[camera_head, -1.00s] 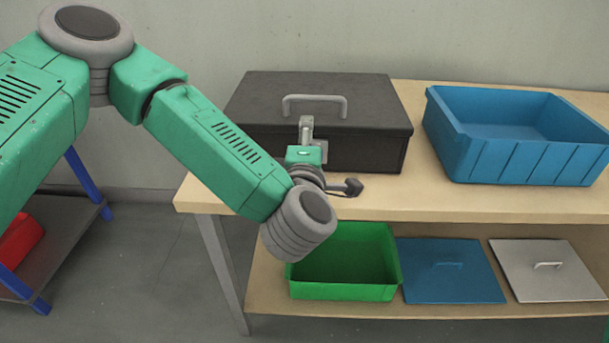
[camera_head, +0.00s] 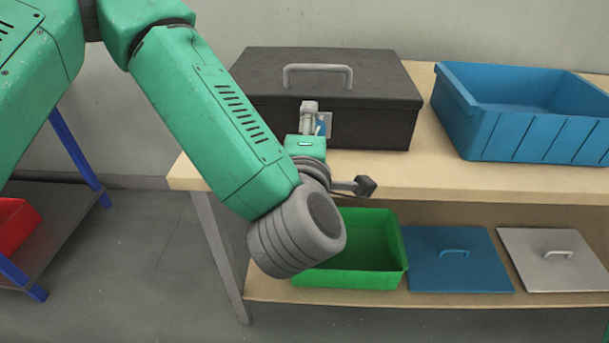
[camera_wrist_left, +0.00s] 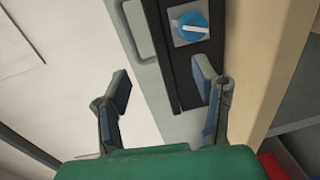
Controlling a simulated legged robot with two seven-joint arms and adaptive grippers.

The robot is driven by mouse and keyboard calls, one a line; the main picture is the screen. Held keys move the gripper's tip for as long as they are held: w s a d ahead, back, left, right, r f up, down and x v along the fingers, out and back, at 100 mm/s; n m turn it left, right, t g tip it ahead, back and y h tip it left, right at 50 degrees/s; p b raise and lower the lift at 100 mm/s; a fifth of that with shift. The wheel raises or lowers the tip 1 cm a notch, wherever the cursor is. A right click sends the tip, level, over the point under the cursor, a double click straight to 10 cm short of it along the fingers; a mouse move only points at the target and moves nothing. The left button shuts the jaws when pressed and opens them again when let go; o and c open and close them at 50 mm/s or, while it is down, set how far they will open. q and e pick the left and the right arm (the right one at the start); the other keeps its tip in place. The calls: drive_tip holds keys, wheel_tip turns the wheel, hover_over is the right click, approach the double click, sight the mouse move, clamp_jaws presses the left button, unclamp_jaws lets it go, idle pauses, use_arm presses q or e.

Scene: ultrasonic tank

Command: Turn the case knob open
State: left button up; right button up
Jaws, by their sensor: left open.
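The dark case (camera_head: 375,92) stands closed on the table, with a light handle (camera_head: 318,68) on its lid. The case knob is blue on a pale square plate on the case's front; it shows partly behind my gripper in the head view (camera_head: 322,126) and clearly in the left wrist view (camera_wrist_left: 190,27). My left gripper (camera_head: 309,108) is in front of the case beside the plate. In the left wrist view its two fingers (camera_wrist_left: 161,86) are spread apart with nothing between them. The knob is ahead of them, nearer the right finger, and apart from both.
A blue bin (camera_head: 530,140) stands on the table (camera_head: 440,185) right of the case. A green bin (camera_head: 350,278), a blue lid (camera_head: 455,275) and a grey lid (camera_head: 555,275) are on the shelf below. A red bin (camera_head: 15,225) is on a rack at left.

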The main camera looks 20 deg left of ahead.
use_arm(q)
drive_tip(key=b+v, duration=0.5)
drive_tip(key=v, duration=0.3)
drive_tip(key=shift+s+f, duration=0.35)
drive_tip(key=shift+f, duration=0.05)
idle(0.6)
